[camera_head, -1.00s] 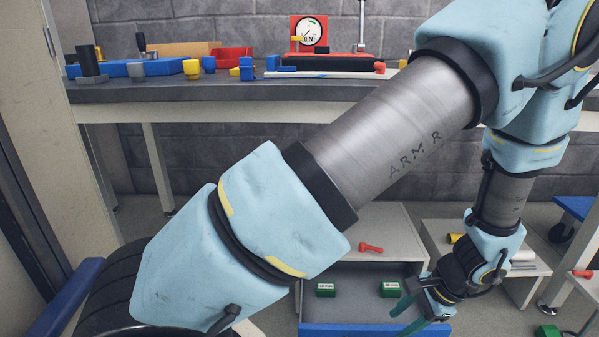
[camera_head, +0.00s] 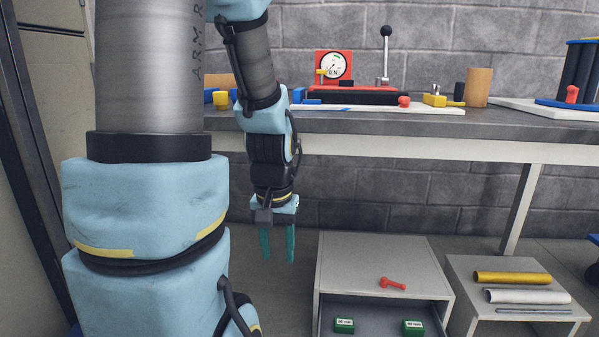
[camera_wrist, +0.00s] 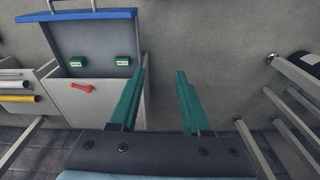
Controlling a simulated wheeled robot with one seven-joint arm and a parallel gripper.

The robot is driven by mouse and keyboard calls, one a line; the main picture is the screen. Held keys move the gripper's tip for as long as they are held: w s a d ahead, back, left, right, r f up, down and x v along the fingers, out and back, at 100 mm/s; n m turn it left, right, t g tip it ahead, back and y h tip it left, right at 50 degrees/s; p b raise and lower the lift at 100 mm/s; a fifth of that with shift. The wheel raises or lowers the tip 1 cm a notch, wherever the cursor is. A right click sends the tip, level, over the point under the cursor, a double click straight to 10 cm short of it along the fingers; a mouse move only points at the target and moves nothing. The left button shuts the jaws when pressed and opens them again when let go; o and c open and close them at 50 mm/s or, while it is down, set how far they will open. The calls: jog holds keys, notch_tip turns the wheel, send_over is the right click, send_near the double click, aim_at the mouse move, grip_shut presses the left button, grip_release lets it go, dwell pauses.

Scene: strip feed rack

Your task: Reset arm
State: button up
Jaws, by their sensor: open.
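My gripper (camera_head: 278,243) hangs pointing down in the head view, left of the grey drawer cabinet and in front of the workbench. Its two green fingers are apart with nothing between them. In the wrist view the gripper (camera_wrist: 160,100) also shows open and empty, with bare floor beyond the fingers. My arm is folded upright on the left side of the head view.
The drawer cabinet (camera_head: 375,262) has its drawer open, with two green boxes (camera_head: 345,325) (camera_head: 413,327) inside and a red part (camera_head: 391,283) on top. A low stand (camera_head: 460,268) holds rods. The workbench (camera_head: 400,120) carries a red gauge device (camera_head: 333,68).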

notch_tip(320, 180, up, 38)
jog(key=a+n+p, duration=0.1)
jog(key=a+p, duration=0.1)
jog(key=p, duration=3.4)
jog(key=shift+s+a+p, duration=0.2)
jog(key=shift+s+p, duration=0.1)
jog(key=shift+p, duration=0.1)
